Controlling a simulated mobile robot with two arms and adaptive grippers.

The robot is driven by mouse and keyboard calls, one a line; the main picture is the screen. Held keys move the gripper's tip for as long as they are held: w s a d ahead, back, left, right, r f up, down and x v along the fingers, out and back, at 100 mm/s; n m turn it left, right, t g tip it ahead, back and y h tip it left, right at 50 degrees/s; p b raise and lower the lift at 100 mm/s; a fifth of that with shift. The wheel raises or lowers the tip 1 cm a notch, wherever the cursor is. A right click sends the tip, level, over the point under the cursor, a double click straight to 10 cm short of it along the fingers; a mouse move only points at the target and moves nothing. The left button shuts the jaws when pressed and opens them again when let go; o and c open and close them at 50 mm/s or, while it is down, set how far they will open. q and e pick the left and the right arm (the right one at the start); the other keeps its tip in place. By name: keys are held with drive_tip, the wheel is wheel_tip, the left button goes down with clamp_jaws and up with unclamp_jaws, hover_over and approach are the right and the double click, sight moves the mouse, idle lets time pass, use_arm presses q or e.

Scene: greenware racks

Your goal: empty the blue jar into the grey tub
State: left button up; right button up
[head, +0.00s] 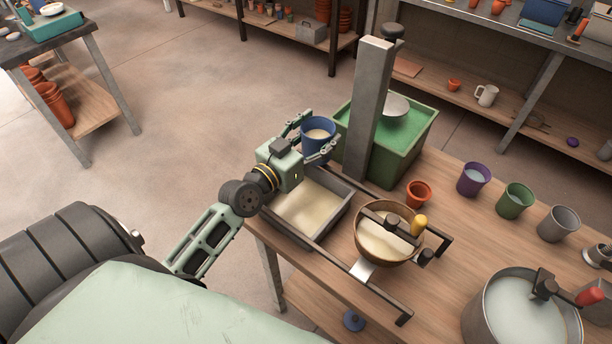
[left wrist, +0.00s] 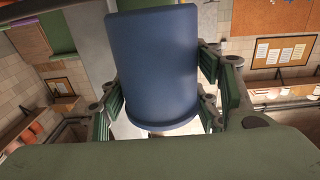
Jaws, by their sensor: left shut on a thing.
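The blue jar (head: 318,148) is held in my left gripper (head: 316,136), whose fingers close around its sides. The jar looks about upright, and pale cream contents show inside its mouth. It is above the table, beyond the far end of the grey tub in the head view. The grey tub (head: 334,218) is a shallow rectangular tray with a cream layer inside; my left wrist hides part of its far end. In the left wrist view the blue jar (left wrist: 153,65) fills the middle, between the green finger pads. My right gripper is not in view.
A grey post (head: 367,110) and a green basin (head: 412,140) stand close right of the jar. A brown bowl (head: 372,256) on a dark bar frame is right of the tub. Several pots and a large metal pail (head: 474,322) stand further right. Open floor lies left.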

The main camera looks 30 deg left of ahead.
sight(304, 126)
use_arm(q)
drive_tip(key=shift+s+a+r+m+h, duration=0.1)
drive_tip(key=shift+a+r+m+h, duration=0.25)
drive_tip(key=shift+a, duration=0.35)
drive_tip(key=shift+a+r+m+h, duration=0.1)
drive_tip(key=shift+a+r+h, duration=0.05)
drive_tip(key=shift+a+h, duration=0.4)
drive_tip(key=shift+s+a+m+h, duration=0.35)
drive_tip(key=shift+a+m+h, duration=0.15)
drive_tip(key=shift+a, duration=0.1)
drive_tip(key=shift+s+a+m+g+h, duration=0.25)
drive_tip(key=shift+s+g+h, duration=0.05)
drive_tip(key=shift+g+h, duration=0.1)
drive_tip(key=s+a+m+g+h, duration=0.1)
drive_tip(key=s+m+h, duration=0.1)
drive_tip(key=s, duration=0.3)
drive_tip(key=s+a+m+g+h, duration=0.1)
drive_tip(key=s+m+g+h, duration=0.1)
drive_tip(key=s, duration=0.4)
drive_tip(key=s+a+m+g+h, duration=0.1)
drive_tip(key=s+m+g+h, duration=0.1)
drive_tip(key=s, duration=0.4)
drive_tip(key=shift+s+f+h, duration=0.1)
drive_tip(key=shift+s+h, duration=0.15)
drive_tip(key=shift+h, duration=0.65)
drive_tip(key=shift+d, duration=0.1)
